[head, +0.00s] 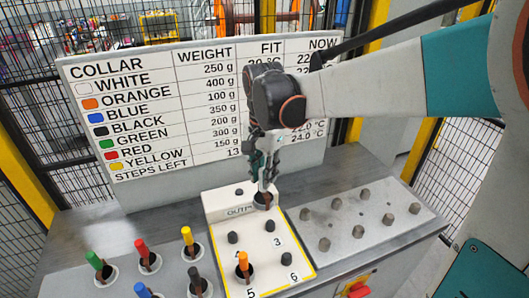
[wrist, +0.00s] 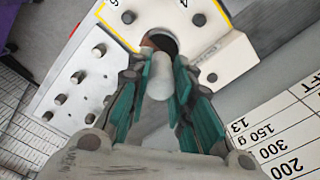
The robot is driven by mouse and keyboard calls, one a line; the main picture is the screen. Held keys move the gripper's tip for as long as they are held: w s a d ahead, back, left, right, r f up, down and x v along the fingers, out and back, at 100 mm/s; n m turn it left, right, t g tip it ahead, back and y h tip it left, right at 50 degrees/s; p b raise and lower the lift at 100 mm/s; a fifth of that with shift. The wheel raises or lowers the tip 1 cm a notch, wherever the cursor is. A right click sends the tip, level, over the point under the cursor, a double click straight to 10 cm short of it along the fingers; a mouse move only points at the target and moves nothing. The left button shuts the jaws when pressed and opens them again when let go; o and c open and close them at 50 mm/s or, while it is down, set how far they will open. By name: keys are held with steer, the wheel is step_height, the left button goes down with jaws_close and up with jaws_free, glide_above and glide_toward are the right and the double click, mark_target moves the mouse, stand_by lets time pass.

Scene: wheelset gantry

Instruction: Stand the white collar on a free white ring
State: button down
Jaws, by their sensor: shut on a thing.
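My gripper (head: 265,180) is shut on the white collar, a pale cylinder that shows between the green finger pads in the wrist view (wrist: 160,82). In the head view the fingers mostly hide it. They are above the round opening (head: 263,200) beside the word OUTPUT on the white panel (head: 213,205); it also shows in the wrist view (wrist: 160,40). I cannot tell whether the collar's lower end is inside the opening. White rings at the lower left hold the green (head: 95,261), red (head: 142,248), yellow (head: 187,236), blue (head: 142,290) and black (head: 194,276) collars. No free ring shows.
An orange collar (head: 243,260) stands on the panel near number 5. Dark knobs sit on the panel, and a grey plate (head: 375,232) with several hex studs lies to its right. A sign board (head: 130,120) stands behind. A red switch (head: 357,290) is at the front.

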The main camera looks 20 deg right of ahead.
steer(key=shift+s+r+p, duration=0.15)
steer(key=shift+r+p, duration=0.8)
steer(key=shift+r, duration=0.55)
steer(key=shift+f, duration=0.1)
